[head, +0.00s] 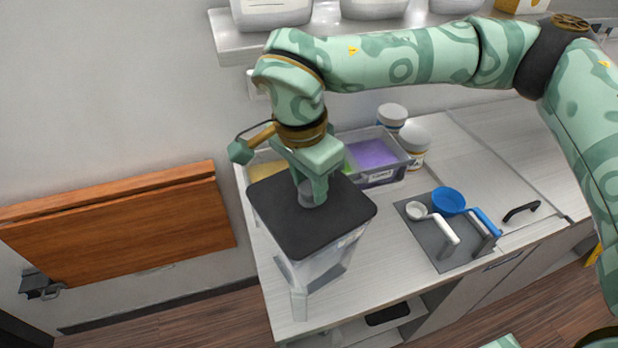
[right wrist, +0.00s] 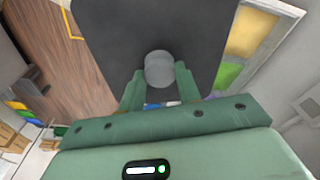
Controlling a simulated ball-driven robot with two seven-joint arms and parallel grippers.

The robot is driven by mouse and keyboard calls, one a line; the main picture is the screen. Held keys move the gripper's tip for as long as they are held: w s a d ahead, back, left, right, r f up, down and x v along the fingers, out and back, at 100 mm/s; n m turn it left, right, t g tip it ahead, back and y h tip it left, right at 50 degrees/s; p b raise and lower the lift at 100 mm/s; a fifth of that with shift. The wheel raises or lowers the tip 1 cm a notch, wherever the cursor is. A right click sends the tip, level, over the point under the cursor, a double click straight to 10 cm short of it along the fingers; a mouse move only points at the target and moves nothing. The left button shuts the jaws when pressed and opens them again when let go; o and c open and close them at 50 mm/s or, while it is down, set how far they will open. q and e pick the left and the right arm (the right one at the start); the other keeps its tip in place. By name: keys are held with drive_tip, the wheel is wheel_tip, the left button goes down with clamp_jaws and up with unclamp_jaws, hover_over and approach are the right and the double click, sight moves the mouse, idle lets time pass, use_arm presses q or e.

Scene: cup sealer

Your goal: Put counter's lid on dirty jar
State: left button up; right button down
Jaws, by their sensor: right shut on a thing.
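A dark grey square lid (head: 340,212) with a round grey knob (head: 308,196) is over a clear jar (head: 330,268) near the counter's left front corner. The lid covers the jar's top. I cannot tell whether it rests fully on the rim. My right gripper (head: 315,192) comes down from above and is shut on the knob. In the right wrist view the two fingers (right wrist: 160,85) are at the knob (right wrist: 158,68), with the dark lid (right wrist: 115,30) behind it. Any dirt in the jar is not clear. My left gripper is not in view.
A clear bin with purple and green contents (head: 382,172) stands behind the lid, beside white tubs (head: 413,142). A grey mat (head: 420,238) holds a blue scoop (head: 449,200) and a white scoop (head: 440,226). A wooden fold-down panel (head: 130,228) is at left.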

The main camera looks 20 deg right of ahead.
drive_tip(key=shift+f, duration=0.2)
drive_tip(key=shift+c, duration=2.2)
unclamp_jaws()
drive_tip(key=shift+r, duration=0.15)
drive_tip(key=shift+r+p, duration=2.6)
drive_tip(key=shift+r, duration=0.85)
drive_tip(key=shift+f, duration=0.1)
